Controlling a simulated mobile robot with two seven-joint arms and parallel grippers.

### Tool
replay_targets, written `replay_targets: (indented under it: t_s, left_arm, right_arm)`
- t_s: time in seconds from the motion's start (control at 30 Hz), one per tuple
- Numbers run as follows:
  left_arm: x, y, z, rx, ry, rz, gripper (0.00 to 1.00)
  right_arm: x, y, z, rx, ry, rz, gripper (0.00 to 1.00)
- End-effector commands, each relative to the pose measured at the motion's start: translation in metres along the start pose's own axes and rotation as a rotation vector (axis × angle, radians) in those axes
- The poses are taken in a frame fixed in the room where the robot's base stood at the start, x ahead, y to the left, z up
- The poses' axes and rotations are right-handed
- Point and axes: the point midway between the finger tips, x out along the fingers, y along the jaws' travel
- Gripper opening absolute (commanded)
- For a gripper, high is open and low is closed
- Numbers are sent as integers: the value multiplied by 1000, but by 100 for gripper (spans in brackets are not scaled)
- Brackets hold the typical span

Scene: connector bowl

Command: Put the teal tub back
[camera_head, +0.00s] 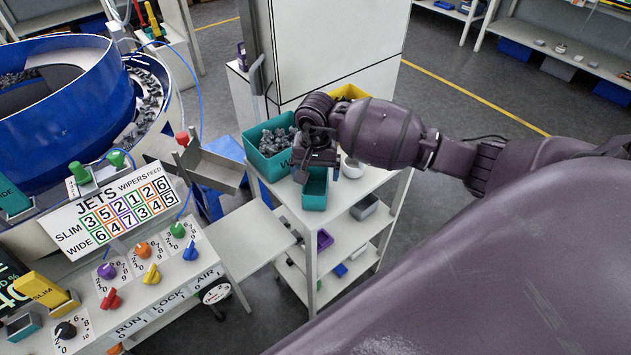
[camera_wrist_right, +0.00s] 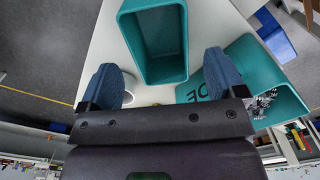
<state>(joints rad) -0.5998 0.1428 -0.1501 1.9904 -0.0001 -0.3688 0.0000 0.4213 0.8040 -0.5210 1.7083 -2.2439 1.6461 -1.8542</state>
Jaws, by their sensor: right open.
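A small empty teal tub (camera_head: 315,193) stands upright at the front edge of the white rack's top; it also shows in the right wrist view (camera_wrist_right: 187,60). My right gripper (camera_head: 321,170) is above and beside it, pointing down. In the right wrist view the blue fingers of this gripper (camera_wrist_right: 163,82) are spread apart with nothing between them, and the tub lies beyond them. A larger teal bin (camera_head: 262,165) full of grey connectors stands beside it; its printed letters show in the right wrist view (camera_wrist_right: 240,60). My left gripper is out of view.
A yellow bin (camera_head: 350,91) is behind my right arm. A white round cup (camera_head: 352,168) stands close right of the gripper. Lower shelves hold a purple bin (camera_head: 324,240) and a grey bin (camera_head: 370,207). A control panel (camera_head: 150,262) and blue bowl feeder (camera_head: 60,110) fill the left.

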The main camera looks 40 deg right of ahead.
Motion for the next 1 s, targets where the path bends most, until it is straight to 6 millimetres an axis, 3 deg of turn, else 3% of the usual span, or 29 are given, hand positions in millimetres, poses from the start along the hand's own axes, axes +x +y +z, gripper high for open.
replay_targets:
  t_s: [0.1,0.3,0.47,0.57,0.67,0.8,0.9,1.0]
  left_arm:
    - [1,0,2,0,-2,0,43]
    - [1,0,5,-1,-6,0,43]
    - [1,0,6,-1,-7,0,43]
    - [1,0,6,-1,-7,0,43]
    - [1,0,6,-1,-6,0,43]
    - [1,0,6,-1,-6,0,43]
    - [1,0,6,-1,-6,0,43]
    - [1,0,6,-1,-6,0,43]
  right_arm:
    - [-24,0,-1,-2,5,0,89]
    - [-53,0,0,0,2,-1,89]
    - [-64,0,1,1,-2,-2,89]
    - [-59,-5,12,23,-47,-38,89]
    - [-42,-19,44,100,-184,-141,89]
    - [-26,-51,112,348,-538,-356,89]
    - [-30,-71,152,596,-843,-482,89]
    - [-43,-85,176,873,-1162,-562,89]
